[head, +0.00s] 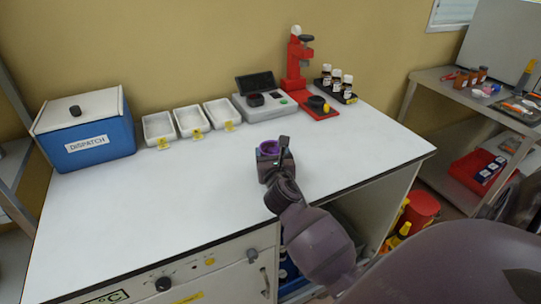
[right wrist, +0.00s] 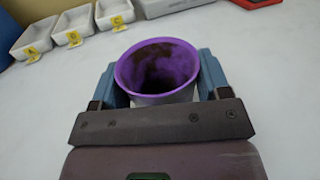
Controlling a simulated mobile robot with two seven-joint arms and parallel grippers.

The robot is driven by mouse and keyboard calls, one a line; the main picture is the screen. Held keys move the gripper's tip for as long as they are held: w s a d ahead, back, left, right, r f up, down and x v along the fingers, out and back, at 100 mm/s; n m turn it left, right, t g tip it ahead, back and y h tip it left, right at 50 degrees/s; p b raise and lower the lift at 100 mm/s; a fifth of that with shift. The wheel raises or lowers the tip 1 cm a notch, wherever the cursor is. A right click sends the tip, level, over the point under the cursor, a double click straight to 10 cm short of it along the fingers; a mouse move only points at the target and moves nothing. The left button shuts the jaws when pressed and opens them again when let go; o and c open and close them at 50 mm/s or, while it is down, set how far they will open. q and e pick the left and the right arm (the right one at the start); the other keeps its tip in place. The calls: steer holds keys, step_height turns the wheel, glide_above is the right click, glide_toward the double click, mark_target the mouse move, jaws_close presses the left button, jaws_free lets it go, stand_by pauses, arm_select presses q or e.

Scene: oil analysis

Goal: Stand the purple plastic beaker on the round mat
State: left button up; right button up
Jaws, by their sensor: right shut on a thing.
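The purple plastic beaker (head: 268,148) is upright above the white worktop, near its middle. My right gripper (head: 272,160) is shut on it. In the right wrist view the beaker (right wrist: 157,70) sits between the two blue-grey fingers of my right gripper (right wrist: 158,80), its open mouth facing the camera and dark brown staining inside. Whether its base touches the worktop is hidden. I cannot make out a round mat for certain; a round black disc (head: 316,103) lies on the red stand's base. My left gripper is not in view.
A blue DISPATCH box (head: 100,147) stands at the left, with several white trays (head: 192,121) beside it. A grey instrument (head: 264,106), a red stand (head: 294,75) and a black rack of bottles (head: 348,97) line the back. The worktop's left front and right are clear.

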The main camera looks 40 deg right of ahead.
steer(key=shift+r, duration=0.15)
steer(key=shift+f, duration=0.2)
steer(key=o, duration=0.9)
steer(key=shift+r, duration=0.1)
